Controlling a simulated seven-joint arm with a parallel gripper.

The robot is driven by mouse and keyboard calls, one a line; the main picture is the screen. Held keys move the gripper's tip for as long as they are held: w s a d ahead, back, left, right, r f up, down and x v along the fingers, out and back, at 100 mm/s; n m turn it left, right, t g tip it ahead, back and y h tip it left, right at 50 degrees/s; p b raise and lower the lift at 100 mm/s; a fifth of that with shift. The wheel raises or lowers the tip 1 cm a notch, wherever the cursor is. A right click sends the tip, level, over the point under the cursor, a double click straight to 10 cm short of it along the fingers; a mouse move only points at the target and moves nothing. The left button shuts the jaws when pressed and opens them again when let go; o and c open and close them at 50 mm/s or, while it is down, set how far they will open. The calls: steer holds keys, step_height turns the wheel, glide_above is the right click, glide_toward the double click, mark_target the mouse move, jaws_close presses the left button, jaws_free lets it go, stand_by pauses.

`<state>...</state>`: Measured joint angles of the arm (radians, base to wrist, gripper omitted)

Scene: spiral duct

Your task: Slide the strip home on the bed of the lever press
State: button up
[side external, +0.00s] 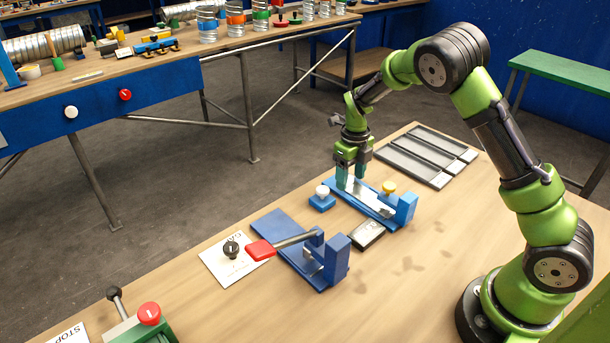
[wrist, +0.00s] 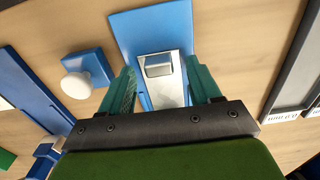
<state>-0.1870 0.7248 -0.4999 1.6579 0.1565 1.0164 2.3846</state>
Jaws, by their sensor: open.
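A silver strip (side external: 378,207) lies along the blue bed of a fixture (side external: 404,207) with a yellow knob on top. In the wrist view the strip (wrist: 165,96) has a raised bright tab and lies on the blue bed (wrist: 135,32). My gripper (side external: 352,180) points down over the bed's far-left part. Its green fingers (wrist: 160,75) are open, one on each side of the strip; I cannot tell whether either touches it. A blue press with a red-handled lever (side external: 336,256) stands nearer the camera, with a bare blue bed plate. The strip's near end is hidden by my gripper in the wrist view.
A blue block with a white knob (side external: 322,199) stands close beside the bed; it also shows in the wrist view (wrist: 90,68). A small dark tray (side external: 368,233) lies between the two fixtures. Long grey trays (side external: 427,155) lie at the back.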

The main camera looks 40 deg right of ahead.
steer(key=shift+f, duration=0.25)
steer(key=c, duration=1.2)
steer(key=o, duration=0.4)
steer(key=c, duration=0.3)
steer(key=shift+w+r, duration=0.2)
steer(key=shift+w, duration=2.6)
step_height(320, 180, up, 7)
steer(key=shift+a, duration=0.1)
